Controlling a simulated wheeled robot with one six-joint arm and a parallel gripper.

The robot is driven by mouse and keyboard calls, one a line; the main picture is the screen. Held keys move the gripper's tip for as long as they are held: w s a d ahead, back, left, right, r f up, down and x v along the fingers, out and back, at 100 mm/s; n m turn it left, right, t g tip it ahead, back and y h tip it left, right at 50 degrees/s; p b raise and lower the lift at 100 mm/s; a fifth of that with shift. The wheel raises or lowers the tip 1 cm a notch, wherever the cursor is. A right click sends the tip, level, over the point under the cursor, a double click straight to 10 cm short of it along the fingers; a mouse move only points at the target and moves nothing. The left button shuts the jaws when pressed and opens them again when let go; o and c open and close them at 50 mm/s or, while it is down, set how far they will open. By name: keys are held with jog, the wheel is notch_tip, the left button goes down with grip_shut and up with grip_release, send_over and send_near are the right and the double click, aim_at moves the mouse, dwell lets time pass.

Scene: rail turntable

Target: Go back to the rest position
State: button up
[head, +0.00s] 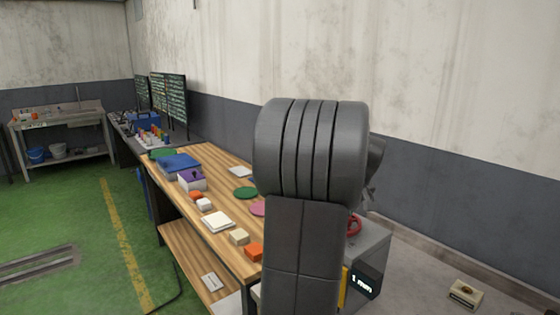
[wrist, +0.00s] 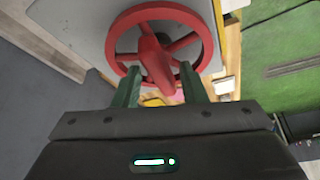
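My gripper (wrist: 160,72) shows in the wrist view with its two green fingers apart. Between and beyond the fingers is a red handwheel (wrist: 128,28) with a red handle (wrist: 152,62) that sticks out towards the camera. A gap shows on either side of the handle, and I cannot tell whether a finger touches it. In the head view my arm fills the middle foreground and hides my gripper's fingers. Part of the red handwheel (head: 355,225) shows to the right of my arm.
The handwheel is on a grey box (head: 372,258) with a "1 mm" display (head: 366,284) at the near end of a wooden workbench (head: 222,172). The bench carries several blocks, green discs (head: 245,193) and a blue box (head: 179,166). Green floor (head: 80,220) lies free at left.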

jog(key=shift+a+m+h+b, duration=0.15)
jog(key=shift+m+h+b, duration=0.65)
jog(key=shift+m, duration=1.3)
jog(key=shift+a+r, duration=0.1)
